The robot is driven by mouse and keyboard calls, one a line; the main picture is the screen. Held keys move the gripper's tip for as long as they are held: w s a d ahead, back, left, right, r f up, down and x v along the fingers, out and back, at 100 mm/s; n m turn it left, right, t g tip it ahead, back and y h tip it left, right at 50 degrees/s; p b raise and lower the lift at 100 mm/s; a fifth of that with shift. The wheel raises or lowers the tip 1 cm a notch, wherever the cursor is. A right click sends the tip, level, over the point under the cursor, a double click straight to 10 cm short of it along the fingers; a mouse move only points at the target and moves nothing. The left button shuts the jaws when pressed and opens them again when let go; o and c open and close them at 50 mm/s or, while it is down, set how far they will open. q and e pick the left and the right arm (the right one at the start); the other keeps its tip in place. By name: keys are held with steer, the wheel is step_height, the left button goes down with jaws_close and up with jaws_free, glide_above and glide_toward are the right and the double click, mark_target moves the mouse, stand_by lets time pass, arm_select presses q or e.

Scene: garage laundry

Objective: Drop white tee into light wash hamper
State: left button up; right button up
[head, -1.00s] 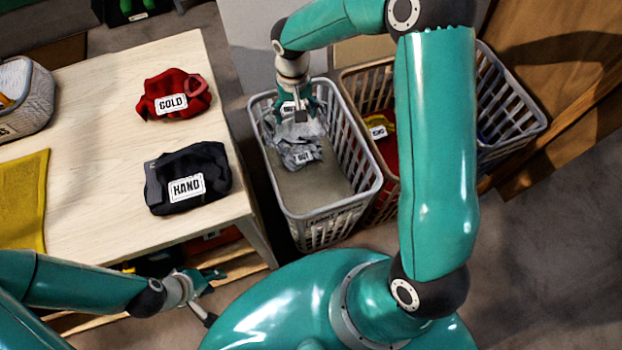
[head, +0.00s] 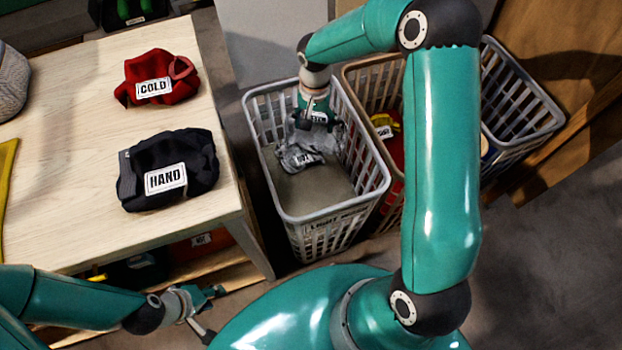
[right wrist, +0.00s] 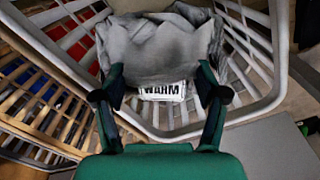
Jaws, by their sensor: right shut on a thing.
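The light wash hamper (head: 268,130) is the left grey slatted basket, with a tag on its front rim partly reading LIGHT. My right gripper (head: 314,122) points down inside its far part. It is shut on the white tee (right wrist: 160,45), pale grey-white with a WARM tag, which bunches up between the fingers in the right wrist view (right wrist: 160,85). My left gripper (head: 212,314) is open and empty by the table's front edge.
A second basket (head: 357,68) with red and yellow laundry stands right beside the hamper, and a third (head: 520,85) further right. A pale wooden table (head: 85,95) at left holds a red COLD garment (head: 158,78) and a black HAND garment (head: 170,180). The hamper's near floor is bare.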

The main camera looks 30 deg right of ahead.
steer(key=shift+f, duration=0.2)
steer(key=o, duration=1.7)
steer(key=shift+r, duration=0.15)
step_height(320, 180, up, 12)
steer(key=shift+f, duration=0.2)
